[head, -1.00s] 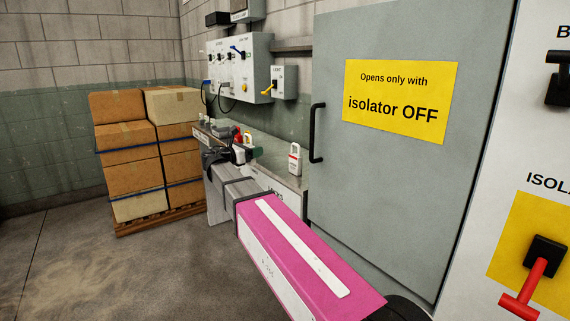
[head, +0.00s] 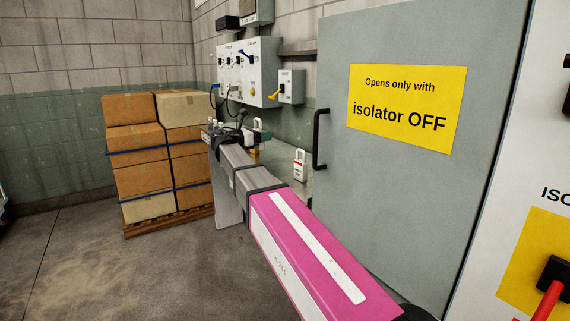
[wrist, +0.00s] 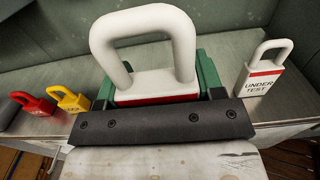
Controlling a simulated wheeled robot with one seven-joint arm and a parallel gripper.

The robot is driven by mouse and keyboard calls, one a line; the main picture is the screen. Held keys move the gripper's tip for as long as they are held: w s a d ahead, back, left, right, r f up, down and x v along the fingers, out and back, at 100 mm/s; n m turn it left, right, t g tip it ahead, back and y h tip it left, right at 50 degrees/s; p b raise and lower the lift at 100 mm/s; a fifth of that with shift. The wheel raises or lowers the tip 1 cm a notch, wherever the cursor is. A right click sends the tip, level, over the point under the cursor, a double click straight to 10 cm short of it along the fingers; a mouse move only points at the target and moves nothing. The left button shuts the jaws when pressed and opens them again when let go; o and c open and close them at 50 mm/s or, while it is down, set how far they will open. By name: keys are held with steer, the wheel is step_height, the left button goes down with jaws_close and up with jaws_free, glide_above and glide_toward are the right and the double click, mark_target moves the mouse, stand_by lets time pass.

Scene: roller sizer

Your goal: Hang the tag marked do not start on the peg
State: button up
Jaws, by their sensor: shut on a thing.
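My gripper (wrist: 158,88) is shut on a white padlock-shaped tag (wrist: 150,82) with a thick shackle and a red band. The tag's lettering is hidden by the dark gripper bar. Green finger pads show on both sides of it. In the head view my gripper (head: 255,136) is over the bench, with the white tag (head: 257,124) showing at its top. A similar white tag reading UNDER TEST (wrist: 262,78) stands on the bench to the right; it also shows in the head view (head: 300,165). I cannot make out the peg.
A red padlock (wrist: 34,108) and a yellow padlock (wrist: 70,100) stand on the bench (wrist: 222,48) to the left. A control panel (head: 262,75) hangs on the wall behind. A grey door (head: 400,190) closes off the right. Stacked boxes (head: 140,150) stand left.

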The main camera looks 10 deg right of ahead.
steer(key=d+f, duration=0.2)
steer(key=d, duration=0.1)
steer(key=d+f, duration=0.2)
steer(key=d, duration=0.1)
steer(key=d+f, duration=0.2)
steer(key=d, duration=0.2)
steer(key=shift+w, duration=0.25)
steer(key=shift+f, duration=1.75)
steer(key=shift+f, duration=0.2)
steer(key=o, duration=1)
steer(key=shift+c, duration=0.2)
